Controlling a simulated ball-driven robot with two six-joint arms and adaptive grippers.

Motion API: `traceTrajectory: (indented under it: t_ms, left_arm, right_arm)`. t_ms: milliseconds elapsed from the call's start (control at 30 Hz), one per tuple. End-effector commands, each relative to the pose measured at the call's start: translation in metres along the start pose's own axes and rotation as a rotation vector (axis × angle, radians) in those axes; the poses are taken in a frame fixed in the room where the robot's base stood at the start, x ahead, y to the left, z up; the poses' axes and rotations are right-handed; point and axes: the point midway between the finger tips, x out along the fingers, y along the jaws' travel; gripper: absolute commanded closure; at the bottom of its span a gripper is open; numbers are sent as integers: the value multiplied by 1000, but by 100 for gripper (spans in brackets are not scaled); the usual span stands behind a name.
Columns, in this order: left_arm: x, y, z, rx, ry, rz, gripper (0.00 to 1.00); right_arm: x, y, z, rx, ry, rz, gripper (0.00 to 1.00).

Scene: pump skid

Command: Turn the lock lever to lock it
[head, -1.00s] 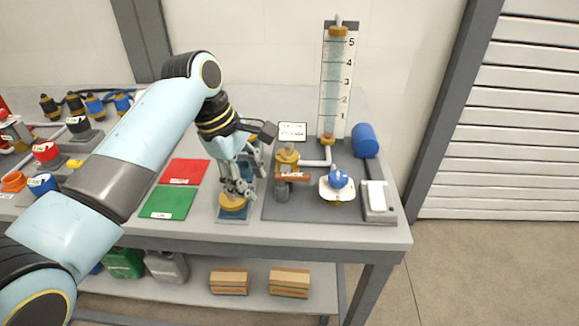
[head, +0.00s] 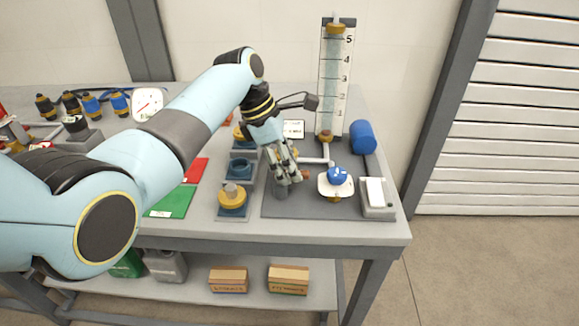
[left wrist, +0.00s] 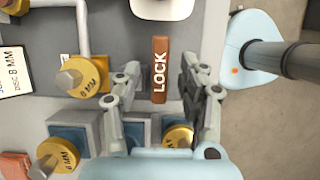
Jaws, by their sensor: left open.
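The lock lever is a flat red-brown bar marked LOCK; in the left wrist view the lever (left wrist: 160,70) lies lengthwise between my fingers, pointing away from the wrist. In the head view only a small end of the lever (head: 305,174) shows, the rest hidden behind my fingers. My left gripper (head: 288,182) is above the pump skid's dark plate (head: 320,207), pointing down at the lever. In the left wrist view the gripper (left wrist: 161,66) is open, one finger on each side of the lever, with gaps visible. My right gripper is not in view.
A blue-knobbed white valve (head: 337,183) stands just right of the gripper. Behind are a pipe and a tall scaled tube (head: 333,80). Yellow discs on blue blocks, one at the front (head: 232,197), stand to the left. A white-topped box (head: 376,195) is at the plate's right.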

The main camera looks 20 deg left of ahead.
Motion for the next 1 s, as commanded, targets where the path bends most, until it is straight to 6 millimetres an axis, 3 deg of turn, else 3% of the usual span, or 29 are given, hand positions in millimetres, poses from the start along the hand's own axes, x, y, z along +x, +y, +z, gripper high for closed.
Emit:
traceTrajectory:
  t_ms: [367, 667, 1000]
  left_arm:
    - [6, 0, 0, 1, 1, 1, 60]
    - [6, 0, 0, 1, 1, 0, 99]
    - [5, 0, 0, 18, 1, -7, 100]
  right_arm:
    - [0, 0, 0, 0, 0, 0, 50]
    - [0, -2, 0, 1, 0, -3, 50]
    - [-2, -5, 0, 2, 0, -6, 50]
